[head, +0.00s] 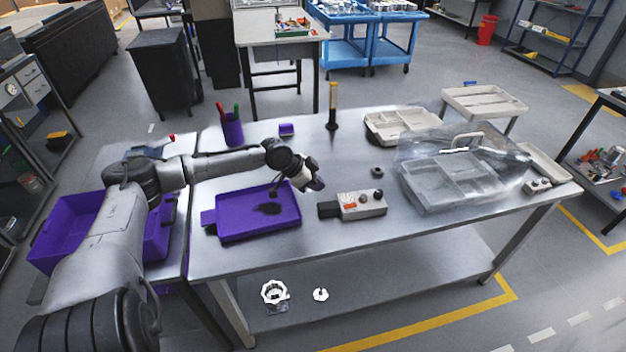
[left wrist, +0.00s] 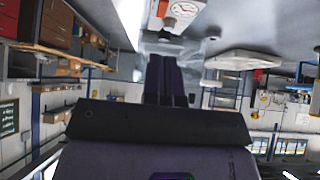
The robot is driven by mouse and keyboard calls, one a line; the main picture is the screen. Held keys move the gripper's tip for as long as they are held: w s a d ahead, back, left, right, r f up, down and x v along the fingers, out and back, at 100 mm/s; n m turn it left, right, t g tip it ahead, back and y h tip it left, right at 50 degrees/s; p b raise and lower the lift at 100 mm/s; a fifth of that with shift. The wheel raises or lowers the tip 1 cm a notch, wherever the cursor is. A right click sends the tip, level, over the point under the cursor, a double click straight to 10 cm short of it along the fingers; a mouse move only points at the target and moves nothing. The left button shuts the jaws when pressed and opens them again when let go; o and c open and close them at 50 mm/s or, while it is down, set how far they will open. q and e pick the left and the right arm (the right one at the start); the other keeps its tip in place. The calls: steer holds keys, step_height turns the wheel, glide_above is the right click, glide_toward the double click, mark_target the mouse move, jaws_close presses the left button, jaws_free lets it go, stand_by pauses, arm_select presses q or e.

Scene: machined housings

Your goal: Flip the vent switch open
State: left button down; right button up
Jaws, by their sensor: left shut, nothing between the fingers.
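A light-grey control box (head: 362,207) with a red-orange part, dark knobs and a dark block at its left end sits on the steel table in the head view. I cannot tell which of its parts is the vent switch. My left gripper (head: 314,185) is above the table, up and left of the box and apart from it. In the left wrist view its dark fingers (left wrist: 166,78) are together with nothing between them. A pale object with a round white dial and a red part (left wrist: 182,9) shows beyond them at the top edge. My right gripper is not in view.
A purple tray (head: 230,231) lies left of the box. A clear-covered grey case (head: 440,208) stands to its right. A dark ring (head: 377,171) lies behind it, and a black post with a yellow top (head: 333,105) stands farther back. The table front is clear.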

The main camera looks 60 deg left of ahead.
arm_select(q)
steer(key=shift+s+a+r, duration=0.1)
steer(key=shift+s+r, duration=0.3)
steer(key=shift+s, duration=0.05)
stand_by(0.6)
